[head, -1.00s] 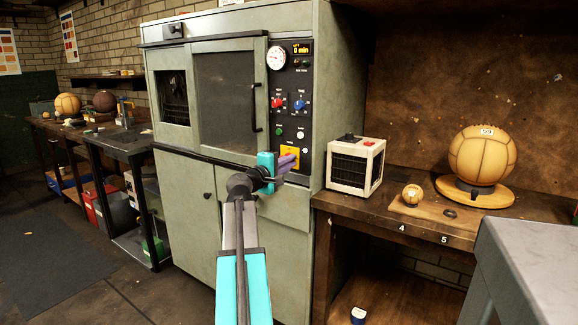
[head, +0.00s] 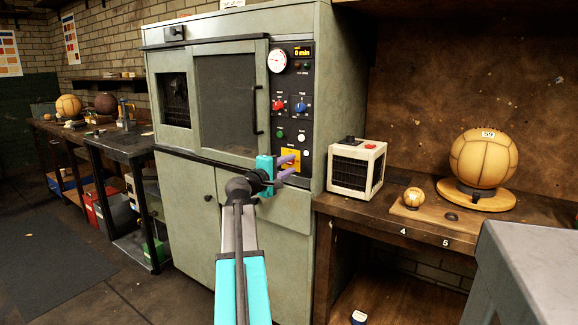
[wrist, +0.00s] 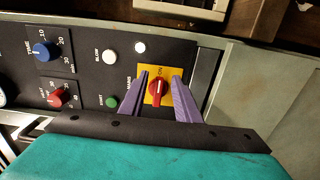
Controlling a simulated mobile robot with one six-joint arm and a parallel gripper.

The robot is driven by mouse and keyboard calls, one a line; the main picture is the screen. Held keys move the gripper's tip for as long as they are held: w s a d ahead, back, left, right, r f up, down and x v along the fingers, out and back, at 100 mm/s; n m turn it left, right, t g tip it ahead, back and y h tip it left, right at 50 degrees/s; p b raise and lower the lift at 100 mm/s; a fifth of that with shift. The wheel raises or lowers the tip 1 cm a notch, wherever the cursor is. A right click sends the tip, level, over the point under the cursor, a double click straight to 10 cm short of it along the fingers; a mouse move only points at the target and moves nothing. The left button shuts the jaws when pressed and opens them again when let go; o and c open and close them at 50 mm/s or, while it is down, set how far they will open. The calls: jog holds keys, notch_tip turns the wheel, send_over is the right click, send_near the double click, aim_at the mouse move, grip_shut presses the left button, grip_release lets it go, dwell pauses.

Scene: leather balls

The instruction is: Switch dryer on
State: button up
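The dryer (head: 222,105) is a tall grey-green cabinet with a black control panel (head: 291,85) on its right front. In the wrist view a red rotary switch (wrist: 157,89) sits on a yellow plate (wrist: 166,98) marked ON. The yellow plate also shows in the head view (head: 290,155), partly hidden by my fingers. My gripper (wrist: 160,78) is open, its two purple fingers apart on either side of the switch. I cannot tell whether either finger touches it. In the head view my gripper (head: 293,163) is at the panel's lower part. The display (head: 302,52) reads 0 min.
Blue (wrist: 43,51) and red (wrist: 59,97) dials and white (wrist: 110,57) and green (wrist: 111,101) buttons are close by on the panel. A white heater-like box (head: 356,167) stands right of the dryer on a wooden bench (head: 375,205) with leather balls.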

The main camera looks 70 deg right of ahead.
jog(key=p+v, duration=0.1)
jog(key=v, duration=1.2)
jog(key=shift+w, duration=0.15)
dwell(0.3)
